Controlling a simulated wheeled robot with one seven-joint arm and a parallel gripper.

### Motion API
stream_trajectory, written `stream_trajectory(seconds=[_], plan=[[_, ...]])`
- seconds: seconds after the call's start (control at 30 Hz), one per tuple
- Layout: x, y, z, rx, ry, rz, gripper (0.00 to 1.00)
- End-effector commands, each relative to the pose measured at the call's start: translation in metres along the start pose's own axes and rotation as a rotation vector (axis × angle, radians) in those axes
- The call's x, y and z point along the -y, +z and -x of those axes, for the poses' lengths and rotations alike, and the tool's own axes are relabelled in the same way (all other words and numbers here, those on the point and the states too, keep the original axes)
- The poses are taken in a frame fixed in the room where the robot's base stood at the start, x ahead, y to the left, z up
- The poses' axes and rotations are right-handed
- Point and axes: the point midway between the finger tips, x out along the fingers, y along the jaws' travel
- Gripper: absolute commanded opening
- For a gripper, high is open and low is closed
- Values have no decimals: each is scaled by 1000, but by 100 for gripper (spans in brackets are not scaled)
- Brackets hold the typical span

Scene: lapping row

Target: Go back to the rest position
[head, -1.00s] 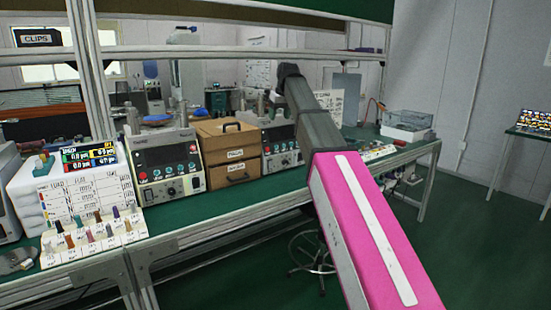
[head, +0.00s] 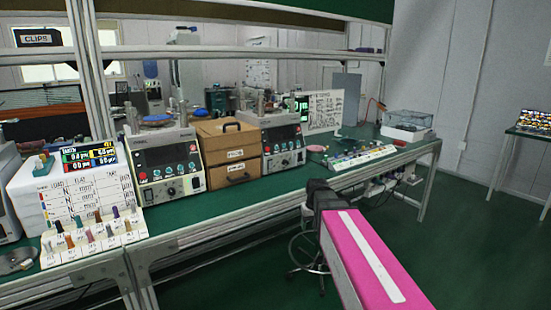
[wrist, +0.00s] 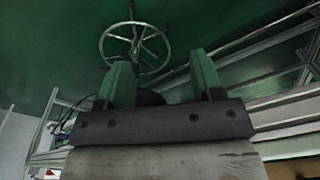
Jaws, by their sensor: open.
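My gripper (wrist: 162,76) shows in the wrist view with its two green fingers apart and nothing between them. Beyond the fingers are the green floor and the round foot ring of a stool (wrist: 135,48). In the head view my arm is low in front of the bench's front edge, its pink link at the lower right. The fingers cannot be made out in the head view.
The green bench (head: 290,178) holds two lapping machines (head: 165,163), a wooden drawer box (head: 230,152) and a rack of coloured pegs (head: 93,238). The stool (head: 308,250) stands close by my arm. Floor to the right is clear.

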Motion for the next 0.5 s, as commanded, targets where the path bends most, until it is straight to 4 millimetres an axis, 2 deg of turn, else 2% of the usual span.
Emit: stream_trajectory(seconds=[0.03,0.3,0.5], plan=[[-4,24,-15,14,4,-15,61],[-21,110,-73,68,23,-93,61],[-27,146,-94,90,33,-124,61]])
